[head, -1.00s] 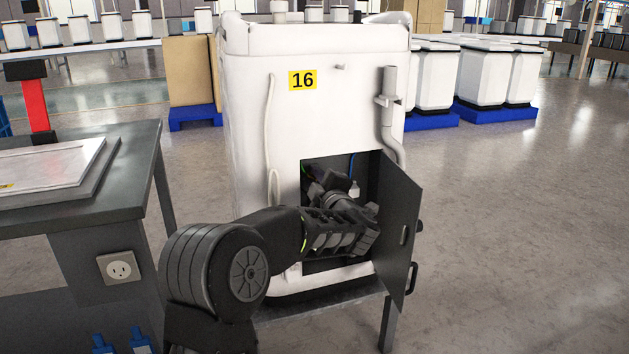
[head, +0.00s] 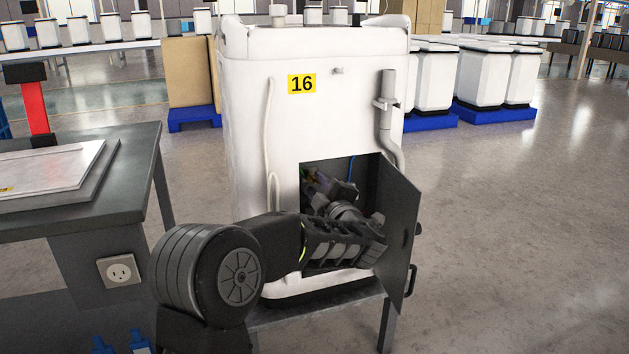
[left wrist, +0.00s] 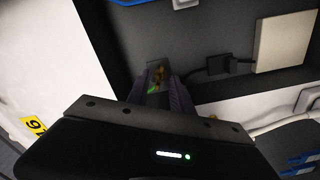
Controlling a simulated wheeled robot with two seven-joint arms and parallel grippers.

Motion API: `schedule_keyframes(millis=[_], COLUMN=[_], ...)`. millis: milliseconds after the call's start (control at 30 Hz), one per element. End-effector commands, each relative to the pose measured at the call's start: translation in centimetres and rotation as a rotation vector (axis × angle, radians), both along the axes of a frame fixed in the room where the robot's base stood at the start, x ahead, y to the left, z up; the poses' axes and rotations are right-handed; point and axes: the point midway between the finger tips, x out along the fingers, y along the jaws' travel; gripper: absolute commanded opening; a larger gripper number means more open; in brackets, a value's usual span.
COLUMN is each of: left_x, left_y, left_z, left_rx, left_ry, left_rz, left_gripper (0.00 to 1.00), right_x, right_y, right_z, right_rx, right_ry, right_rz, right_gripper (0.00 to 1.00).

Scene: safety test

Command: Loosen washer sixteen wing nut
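Washer sixteen (head: 250,130) is the white machine with the yellow 16 label (head: 302,84). Its dark lower compartment is exposed, with the black door (head: 398,225) swung out to the right. My left gripper (head: 312,188) reaches into this compartment. In the left wrist view its two fingers (left wrist: 162,97) stand apart, and small green and orange-brown parts show between and beyond their tips. I cannot make out the wing nut clearly, nor whether the fingers touch anything. The label also shows in the left wrist view (left wrist: 33,126). My right gripper is not in view.
A grey workbench (head: 140,165) with a flat white panel (head: 50,165) stands at the left. A black plug with a cable (left wrist: 218,66) and a pale box (left wrist: 284,42) show in the left wrist view. The open door stands close beside my left forearm. Floor at the right is clear.

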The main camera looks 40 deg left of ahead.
Motion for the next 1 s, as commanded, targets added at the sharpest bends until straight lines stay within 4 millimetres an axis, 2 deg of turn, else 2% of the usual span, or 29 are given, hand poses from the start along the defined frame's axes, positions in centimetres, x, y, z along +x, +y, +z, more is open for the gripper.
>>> schedule_keyframes(millis=[100, 300, 1000], left_x=[-1.2, -2.5, -2.7], left_y=[-1.8, -3.7, -3.9], left_z=[0.2, 0.0, 0.0], left_rx=[-0.001, -0.001, 0.000], left_ry=[0.001, 0.002, 0.000], left_rz=[-0.004, -0.003, -0.001], left_gripper=[0.27, 0.27, 0.27], right_x=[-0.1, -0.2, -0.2], right_y=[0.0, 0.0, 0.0], right_z=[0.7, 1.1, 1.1], right_rx=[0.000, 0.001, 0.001], right_ry=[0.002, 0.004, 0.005], right_rz=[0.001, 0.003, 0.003], right_gripper=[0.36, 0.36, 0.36])
